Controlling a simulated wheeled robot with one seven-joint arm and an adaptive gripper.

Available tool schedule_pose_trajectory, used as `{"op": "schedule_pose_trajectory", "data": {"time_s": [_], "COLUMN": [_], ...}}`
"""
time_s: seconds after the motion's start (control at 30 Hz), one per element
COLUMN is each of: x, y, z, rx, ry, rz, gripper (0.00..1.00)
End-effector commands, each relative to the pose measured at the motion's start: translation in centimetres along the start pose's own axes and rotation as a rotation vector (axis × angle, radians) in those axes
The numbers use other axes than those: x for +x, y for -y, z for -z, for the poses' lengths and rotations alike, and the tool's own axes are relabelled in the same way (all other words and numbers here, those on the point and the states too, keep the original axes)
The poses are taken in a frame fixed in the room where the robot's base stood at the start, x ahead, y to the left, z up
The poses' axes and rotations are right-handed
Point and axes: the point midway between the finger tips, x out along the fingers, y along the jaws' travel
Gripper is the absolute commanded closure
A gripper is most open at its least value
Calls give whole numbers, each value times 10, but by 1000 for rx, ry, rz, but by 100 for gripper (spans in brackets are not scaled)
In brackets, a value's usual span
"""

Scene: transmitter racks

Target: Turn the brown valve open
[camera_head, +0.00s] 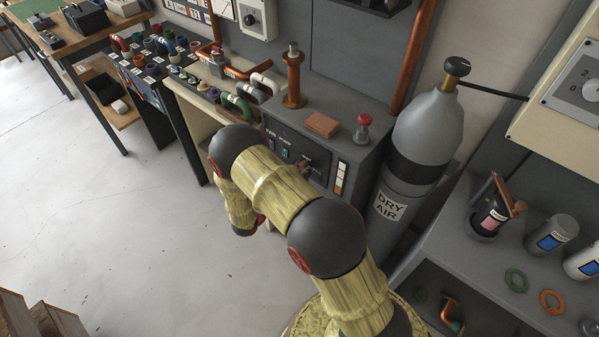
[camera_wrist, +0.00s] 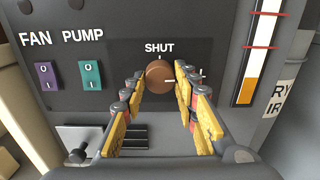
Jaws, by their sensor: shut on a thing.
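The brown valve (camera_wrist: 158,72) is a round knob on the dark panel, below the word SHUT in the wrist view. White marks show above it and to its right; which way the knob points is not clear. My gripper (camera_wrist: 161,80) has one yellow finger on each side of the knob, and its fingertips are closed on it. In the head view the brown valve (camera_head: 305,168) shows small on the front of the grey cabinet, partly behind my arm. My gripper is hidden there by my arm links.
Purple and teal switches (camera_wrist: 91,75) under FAN and PUMP sit left of the knob, and a white-and-amber gauge strip (camera_wrist: 258,50) sits right. A grey dry air cylinder (camera_head: 405,140) stands right of the cabinet.

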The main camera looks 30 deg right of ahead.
Motion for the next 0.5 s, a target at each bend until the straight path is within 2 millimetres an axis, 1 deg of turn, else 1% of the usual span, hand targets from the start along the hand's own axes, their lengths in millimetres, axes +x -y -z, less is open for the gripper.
{"op": "schedule_pose_trajectory", "data": {"time_s": [0.03,0.2,0.5], "x": [0,0,0], "y": [1,1,1], "z": [2,2,2], "rx": [10,39,46], "ry": [-4,-4,-4], "rz": [-1,-1,-1], "gripper": [96,96,96]}}
